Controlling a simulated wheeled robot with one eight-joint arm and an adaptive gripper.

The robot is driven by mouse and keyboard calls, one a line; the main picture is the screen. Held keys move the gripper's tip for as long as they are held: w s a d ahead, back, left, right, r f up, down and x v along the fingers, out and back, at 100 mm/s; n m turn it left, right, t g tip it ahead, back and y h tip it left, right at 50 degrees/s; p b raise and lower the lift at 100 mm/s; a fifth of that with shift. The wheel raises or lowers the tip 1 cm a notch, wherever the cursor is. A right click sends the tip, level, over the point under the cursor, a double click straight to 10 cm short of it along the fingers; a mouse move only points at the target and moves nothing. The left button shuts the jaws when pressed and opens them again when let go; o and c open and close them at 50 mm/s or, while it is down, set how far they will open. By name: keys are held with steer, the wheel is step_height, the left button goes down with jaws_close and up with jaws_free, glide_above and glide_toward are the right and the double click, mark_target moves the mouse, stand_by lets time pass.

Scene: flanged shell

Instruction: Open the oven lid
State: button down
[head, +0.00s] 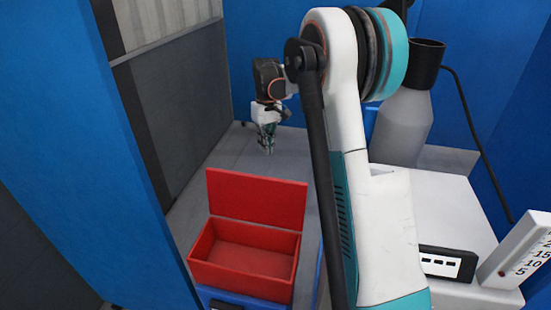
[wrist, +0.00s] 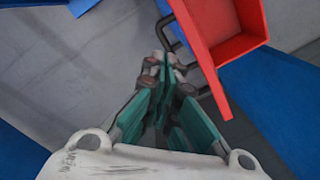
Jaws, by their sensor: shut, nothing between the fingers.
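My gripper (head: 268,148) hangs at the end of my arm, pointing down, above the grey floor behind the red box in the head view. In the wrist view its green fingers (wrist: 166,62) are closed together and hold nothing. No part is clearly recognisable as an oven lid. A white box-shaped unit (head: 455,210) at the right has a dark panel (head: 447,263) with light squares; my arm hides part of it. My gripper is well to the left of this unit and apart from it.
An open red box (head: 245,258) with its lid (head: 256,200) raised stands on a blue base in front of my gripper; it also shows in the wrist view (wrist: 225,25). A grey cylinder (head: 402,125) stands behind the white unit. Blue walls (head: 85,130) close in the space.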

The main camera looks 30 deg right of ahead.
mark_target(272, 180)
steer(key=s+d+r+m+t+h+p, duration=0.2)
steer(key=s+d+m+p, duration=0.15)
steer(key=m, duration=0.55)
step_height(272, 180, down, 9)
steer(key=s+a+b, duration=0.1)
steer(key=a, duration=0.1)
steer(key=shift+s, duration=0.2)
steer(key=shift+a, duration=0.1)
steer(key=s+a+t+h+b, duration=0.1)
steer(key=s+a, duration=0.1)
steer(key=s+a+r+t+h+b, duration=0.1)
steer(key=s+a+h, duration=0.1)
steer(key=s+a, duration=0.1)
steer(key=shift+s+a+r+t+b, duration=0.2)
steer(key=shift+s+a+t+b, duration=0.1)
steer(key=shift+t+b, duration=0.1)
steer(key=shift+d, duration=0.1)
stand_by(0.4)
